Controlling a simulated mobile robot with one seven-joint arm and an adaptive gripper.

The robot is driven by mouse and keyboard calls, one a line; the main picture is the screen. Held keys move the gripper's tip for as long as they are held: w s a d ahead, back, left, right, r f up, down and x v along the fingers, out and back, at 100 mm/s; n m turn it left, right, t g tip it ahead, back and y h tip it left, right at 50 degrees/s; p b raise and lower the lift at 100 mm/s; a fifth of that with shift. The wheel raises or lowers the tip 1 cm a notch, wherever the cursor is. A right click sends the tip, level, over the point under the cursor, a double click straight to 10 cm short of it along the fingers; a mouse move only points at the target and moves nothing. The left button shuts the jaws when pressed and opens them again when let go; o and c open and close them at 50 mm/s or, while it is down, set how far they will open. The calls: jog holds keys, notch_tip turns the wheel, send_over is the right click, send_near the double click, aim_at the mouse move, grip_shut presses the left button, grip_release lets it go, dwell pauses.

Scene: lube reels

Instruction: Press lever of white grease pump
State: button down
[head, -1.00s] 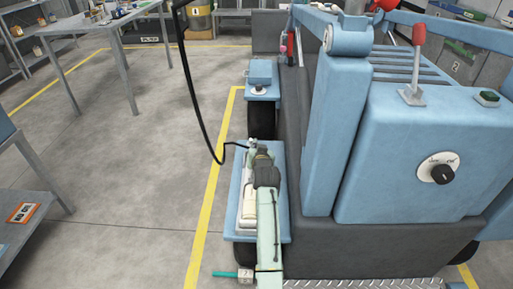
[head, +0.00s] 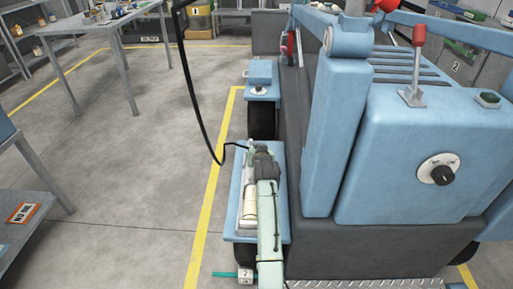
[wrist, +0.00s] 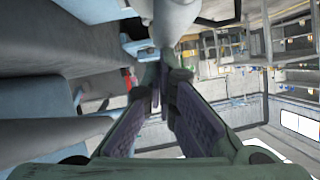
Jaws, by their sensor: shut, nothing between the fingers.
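The white grease pump (head: 249,203) stands on the blue side step of the machine, partly hidden by my arm. Its lever cannot be made out apart from my gripper in the head view. My gripper (head: 258,150) is at the far end of the pump, low over the step. In the wrist view my gripper's fingers (wrist: 161,85) are shut with nothing between them. A pale grey rounded part (wrist: 175,22) lies just beyond the fingertips; I cannot tell whether it is the pump or whether they touch it.
A black hose (head: 196,95) hangs from above and runs to the pump's far end. The blue machine (head: 420,160), with a red-knobbed lever (head: 418,45) and a dial (head: 438,170), stands close at right. A grey table (head: 125,25) is at far left.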

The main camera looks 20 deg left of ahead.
jog(key=s+d+r, duration=0.4)
jog(key=s+r, duration=0.2)
jog(key=r, duration=0.4)
jog(key=shift+s+d+r+p, duration=0.15)
jog(key=shift+s+r+p, duration=0.05)
jog(key=shift+s+p, duration=0.25)
dwell(1.0)
